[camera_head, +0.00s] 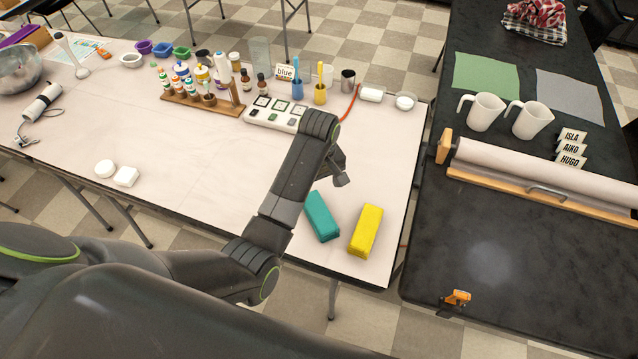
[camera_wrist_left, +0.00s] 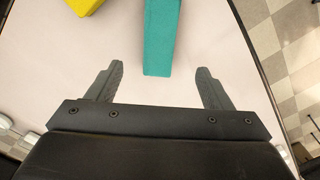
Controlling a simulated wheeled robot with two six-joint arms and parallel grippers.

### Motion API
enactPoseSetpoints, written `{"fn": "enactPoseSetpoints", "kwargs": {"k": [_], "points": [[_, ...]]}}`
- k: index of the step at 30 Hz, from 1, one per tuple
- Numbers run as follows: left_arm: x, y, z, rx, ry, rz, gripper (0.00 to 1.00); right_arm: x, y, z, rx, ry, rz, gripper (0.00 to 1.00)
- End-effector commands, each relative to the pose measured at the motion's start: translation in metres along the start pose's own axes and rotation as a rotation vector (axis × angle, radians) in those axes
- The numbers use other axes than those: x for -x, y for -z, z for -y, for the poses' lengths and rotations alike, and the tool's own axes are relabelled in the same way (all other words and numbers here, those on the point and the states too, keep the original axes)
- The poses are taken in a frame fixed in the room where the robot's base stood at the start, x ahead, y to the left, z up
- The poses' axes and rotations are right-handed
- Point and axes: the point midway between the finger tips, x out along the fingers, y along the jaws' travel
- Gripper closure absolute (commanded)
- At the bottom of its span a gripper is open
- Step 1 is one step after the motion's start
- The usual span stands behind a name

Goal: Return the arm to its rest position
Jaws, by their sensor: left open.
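My left arm reaches in over the light table (camera_head: 200,150) in the head view. My left gripper (camera_head: 341,172) hangs above the table just behind the teal block, partly hidden by its own wrist. In the left wrist view the gripper (camera_wrist_left: 158,85) is open and empty, its two fingers wide apart. The teal block (camera_head: 321,216) lies on the table near its front edge; in the left wrist view its end (camera_wrist_left: 160,40) shows beyond and between the fingers, apparently untouched. My right gripper is in neither view.
A yellow block (camera_head: 365,231) lies right of the teal one. A white panel with dark squares (camera_head: 275,114), a wooden rack of bottles (camera_head: 202,100) and cups stand farther back. Two white soap-like pieces (camera_head: 126,176) lie at left. A black table (camera_head: 490,250) with a paper roll stands right.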

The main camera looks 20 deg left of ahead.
Motion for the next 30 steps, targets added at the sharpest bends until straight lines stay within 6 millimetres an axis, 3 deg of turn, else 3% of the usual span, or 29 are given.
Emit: {"fn": "enactPoseSetpoints", "kwargs": {"k": [18, 23, 30], "points": [[-0.003, 0.000, 0.007, -0.007, -0.003, -0.004, 0.26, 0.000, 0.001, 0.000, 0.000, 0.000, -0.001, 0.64], [-0.022, -0.005, 0.047, -0.059, -0.025, -0.030, 0.26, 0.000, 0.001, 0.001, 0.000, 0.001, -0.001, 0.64], [-0.041, -0.026, 0.143, -0.224, -0.054, -0.129, 0.26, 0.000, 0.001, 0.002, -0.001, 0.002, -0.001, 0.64]]}}
